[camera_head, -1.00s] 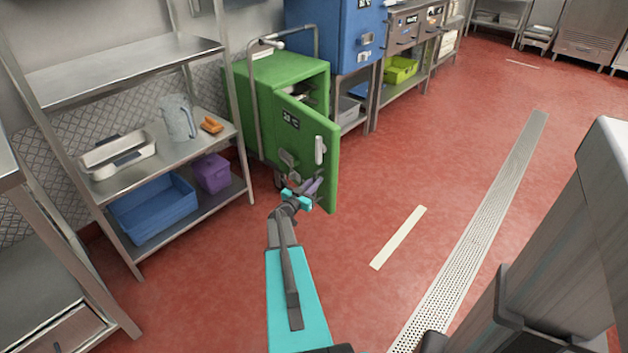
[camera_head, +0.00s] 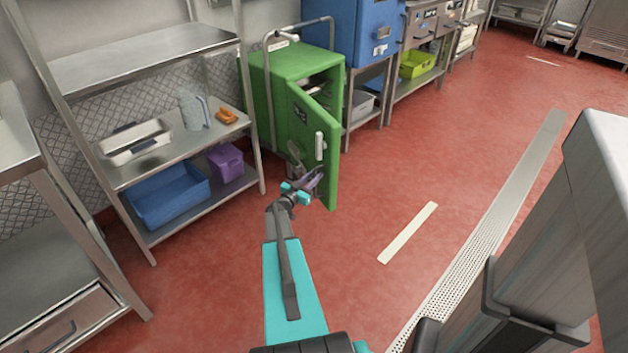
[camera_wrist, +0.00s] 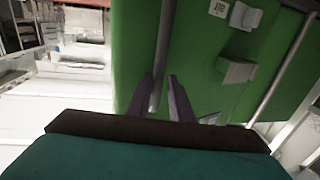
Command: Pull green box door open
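The green box (camera_head: 268,108) stands against the wall, with its front partly uncovered. Its green door (camera_head: 318,122) stands ajar, hinged on the left and swung out toward me. A pale upright handle (camera_head: 320,146) is on the door's outer face. My gripper (camera_head: 314,180) is at the lower part of the door, below the handle. In the wrist view, the dark fingers (camera_wrist: 164,92) are apart, with nothing clearly held between them. Green panels of the box and door fill much of that view. Whether a finger touches the door I cannot tell.
A metal shelf (camera_head: 160,165) at left holds a metal pan (camera_head: 135,143), a jug (camera_head: 194,110), a blue bin (camera_head: 168,195) and a purple box (camera_head: 225,163). A blue box (camera_head: 335,30) stands behind the green one. Red floor (camera_head: 400,180) right of the door is clear.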

